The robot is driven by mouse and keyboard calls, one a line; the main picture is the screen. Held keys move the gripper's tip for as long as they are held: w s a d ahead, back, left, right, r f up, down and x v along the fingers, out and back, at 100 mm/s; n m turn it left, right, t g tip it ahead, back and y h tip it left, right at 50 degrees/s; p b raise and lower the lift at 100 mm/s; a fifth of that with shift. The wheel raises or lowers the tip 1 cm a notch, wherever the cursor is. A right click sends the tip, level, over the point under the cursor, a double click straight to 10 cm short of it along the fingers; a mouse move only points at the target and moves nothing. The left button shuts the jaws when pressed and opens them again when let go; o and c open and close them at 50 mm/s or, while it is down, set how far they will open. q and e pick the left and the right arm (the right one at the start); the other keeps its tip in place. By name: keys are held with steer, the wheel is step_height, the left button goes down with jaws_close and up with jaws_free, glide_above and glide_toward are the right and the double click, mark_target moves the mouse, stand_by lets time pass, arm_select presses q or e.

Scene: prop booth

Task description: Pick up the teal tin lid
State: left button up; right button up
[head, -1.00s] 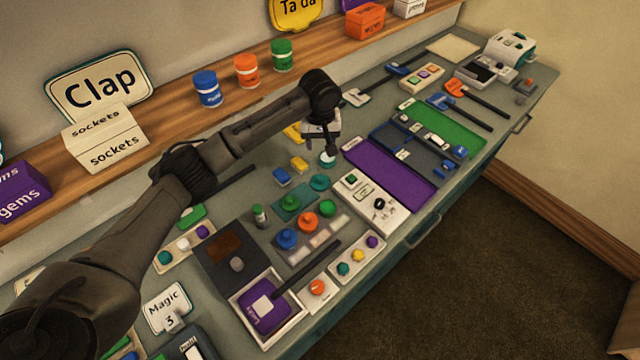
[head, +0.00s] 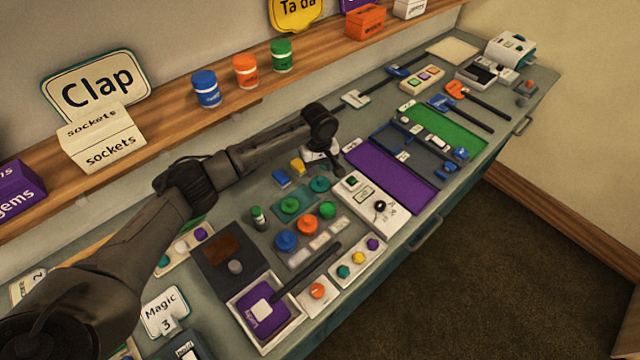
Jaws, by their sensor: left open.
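A teal round lid-like piece with a knob (head: 319,185) lies on the bench, and a similar teal piece (head: 291,205) sits on a teal mat beside it. I cannot tell which of these is the tin lid. My left gripper (head: 334,171) is low over the bench, just behind and right of the nearer-to-it teal piece. It is open; its fingers are small and dark here. A small teal-topped thing below it is hidden now by the gripper. My right gripper is not in view.
Blue (head: 286,240), orange (head: 308,224) and green (head: 327,210) knobbed pieces stand close in front. A yellow block (head: 298,167) and a blue block (head: 281,178) lie left of the gripper. A purple mat (head: 390,174) and a white switch panel (head: 370,203) lie to its right.

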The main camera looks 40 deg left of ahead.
mark_target(320, 180)
arm_select(q)
steer(key=shift+d+f+b, duration=0.2)
steer(key=shift+f+b, duration=0.35)
steer(key=shift+f, duration=2.1)
jaws_close()
